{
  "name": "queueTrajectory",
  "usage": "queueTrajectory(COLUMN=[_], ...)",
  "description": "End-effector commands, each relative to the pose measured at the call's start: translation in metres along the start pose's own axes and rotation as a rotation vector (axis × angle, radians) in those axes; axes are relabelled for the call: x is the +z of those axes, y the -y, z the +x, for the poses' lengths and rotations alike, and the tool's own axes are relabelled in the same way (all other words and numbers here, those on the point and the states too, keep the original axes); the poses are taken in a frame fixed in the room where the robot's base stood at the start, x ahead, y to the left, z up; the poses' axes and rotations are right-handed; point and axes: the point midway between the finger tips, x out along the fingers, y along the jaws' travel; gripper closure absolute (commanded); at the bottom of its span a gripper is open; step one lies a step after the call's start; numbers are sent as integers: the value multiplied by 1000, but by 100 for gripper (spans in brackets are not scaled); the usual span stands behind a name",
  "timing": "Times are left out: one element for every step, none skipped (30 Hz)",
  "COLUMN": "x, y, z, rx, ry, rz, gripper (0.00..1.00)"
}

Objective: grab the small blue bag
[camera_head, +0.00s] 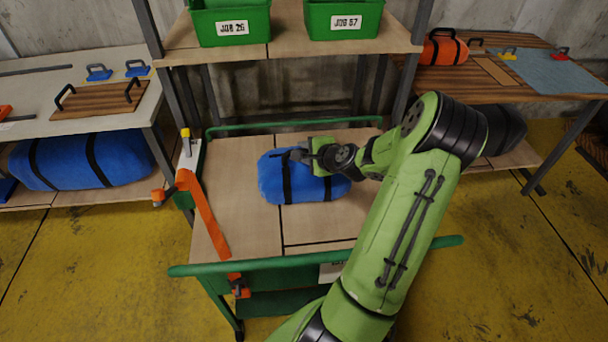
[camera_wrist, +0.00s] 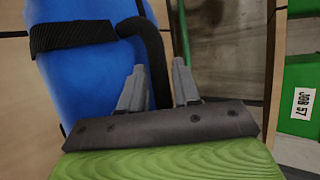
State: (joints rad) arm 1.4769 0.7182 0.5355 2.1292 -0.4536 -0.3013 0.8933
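A small blue bag (camera_head: 285,187) with black straps lies on the wooden top of a green-framed cart (camera_head: 231,190). My gripper (camera_head: 298,156) is over the bag's upper side in the head view. In the wrist view the bag (camera_wrist: 85,75) fills the left, and my gripper's two grey fingers (camera_wrist: 160,85) stand apart. A black strap or handle (camera_wrist: 155,55) of the bag runs down between the fingers or just behind them; I cannot tell whether they touch it. A larger blue bag (camera_head: 80,160) lies on the lower shelf of the left table.
An orange strap (camera_head: 205,215) hangs over the cart's left side. A shelf with green bins (camera_head: 230,22) stands behind the cart. A right-hand table (camera_head: 500,75) carries an orange bag (camera_head: 441,51). The cart top around the small bag is clear.

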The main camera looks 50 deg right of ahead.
Motion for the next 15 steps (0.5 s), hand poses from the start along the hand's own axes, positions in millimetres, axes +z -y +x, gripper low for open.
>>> queueTrajectory(x=[0, 0, 0, 0, 0, 0, 0, 0, 0, 0, 0, 0, 0, 0, 0], y=[-1, 0, 0, 0, 0, 1, 1, 1, 1, 1, 1, 0, 0, 0, 0], z=[5, 6, 7, 6, 6, 6, 6, 6, 6, 6, 6, 6, 6, 6, 5], rx=[0, 0, 0, 0, 0, 0, 0, 0, 0, 0, 0, 0, 0, 0, 1], ry=[1, 1, 0, -1, -1, -1, -1, -1, -1, -1, -1, -1, -1, -1, -1], rz=[-1, -1, -1, -1, -1, -1, -1, -1, -1, -1, -1, -1, -1, -1, -1], gripper=[68, 68, 68, 68, 68, 68, 68, 70, 76, 81, 85, 91, 96, 100, 100])
